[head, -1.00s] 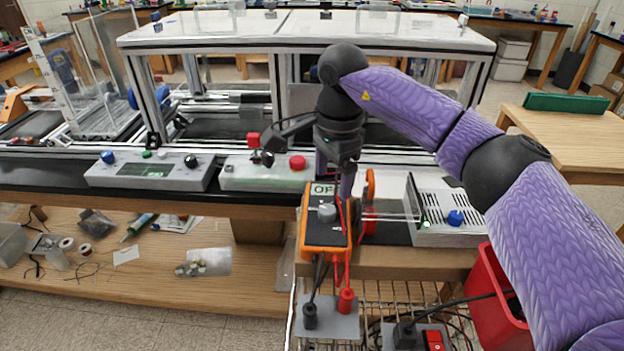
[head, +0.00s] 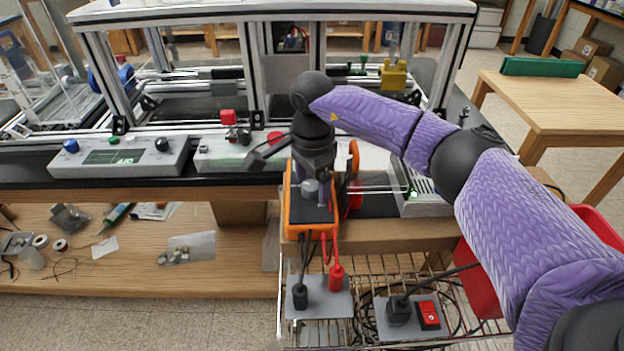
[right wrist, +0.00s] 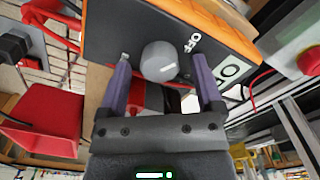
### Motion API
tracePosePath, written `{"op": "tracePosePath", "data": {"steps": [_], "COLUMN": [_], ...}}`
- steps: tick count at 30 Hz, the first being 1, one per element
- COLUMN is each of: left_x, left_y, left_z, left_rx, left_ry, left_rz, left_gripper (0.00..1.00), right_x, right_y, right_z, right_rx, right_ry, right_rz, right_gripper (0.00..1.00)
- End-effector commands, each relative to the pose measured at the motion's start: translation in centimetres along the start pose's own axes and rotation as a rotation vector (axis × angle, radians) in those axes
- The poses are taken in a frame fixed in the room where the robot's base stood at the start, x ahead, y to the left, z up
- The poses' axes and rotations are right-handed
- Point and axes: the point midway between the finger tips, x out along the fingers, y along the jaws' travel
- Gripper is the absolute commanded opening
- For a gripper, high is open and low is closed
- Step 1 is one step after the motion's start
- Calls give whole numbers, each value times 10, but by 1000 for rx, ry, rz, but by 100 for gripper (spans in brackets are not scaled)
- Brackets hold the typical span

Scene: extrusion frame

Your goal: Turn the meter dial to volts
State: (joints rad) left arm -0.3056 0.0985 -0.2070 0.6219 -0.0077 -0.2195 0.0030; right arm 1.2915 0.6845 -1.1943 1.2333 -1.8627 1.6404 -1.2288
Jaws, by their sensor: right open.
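The orange and black meter (head: 310,215) stands at the front edge of the bench, with black and red leads running down from it. Its round grey dial (head: 310,187) is on the front face, partly covered by my gripper in the head view. In the right wrist view the dial (right wrist: 160,61) sits between the two purple fingers of my right gripper (right wrist: 163,85), with gaps beside it. The word OFF shows next to the dial. The right gripper (head: 302,175) is open. The meter's display is mostly hidden in the head view. My left gripper is not in view.
A grey control box (head: 120,159) and another with a red button (head: 276,138) stand left of the meter. A grey power unit (head: 425,200) is at its right. Below, a wire rack holds sockets and a red switch (head: 428,314). A red bin (head: 480,275) stands at the right.

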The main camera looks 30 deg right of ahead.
Motion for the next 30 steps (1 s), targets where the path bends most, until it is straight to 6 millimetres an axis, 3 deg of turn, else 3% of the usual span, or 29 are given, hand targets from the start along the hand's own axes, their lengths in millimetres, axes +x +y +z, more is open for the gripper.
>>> {"op": "tracePosePath", "data": {"steps": [1, 2, 12, 22, 30], "left_x": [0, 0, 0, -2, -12], "left_y": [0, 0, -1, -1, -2], "left_z": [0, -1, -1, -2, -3], "left_rx": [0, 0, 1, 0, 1], "left_ry": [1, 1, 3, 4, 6], "left_rz": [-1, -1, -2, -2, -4], "left_gripper": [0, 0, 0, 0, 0], "right_x": [0, 0, 0, -1, -2], "right_y": [0, 0, 0, 0, 1], "right_z": [0, 0, 0, 0, 0], "right_rx": [0, 0, 0, 34, 202], "right_ry": [0, 0, 0, -1, -1], "right_rz": [0, 0, 0, -1, 0], "right_gripper": [80, 74, 2, 0, 0]}}
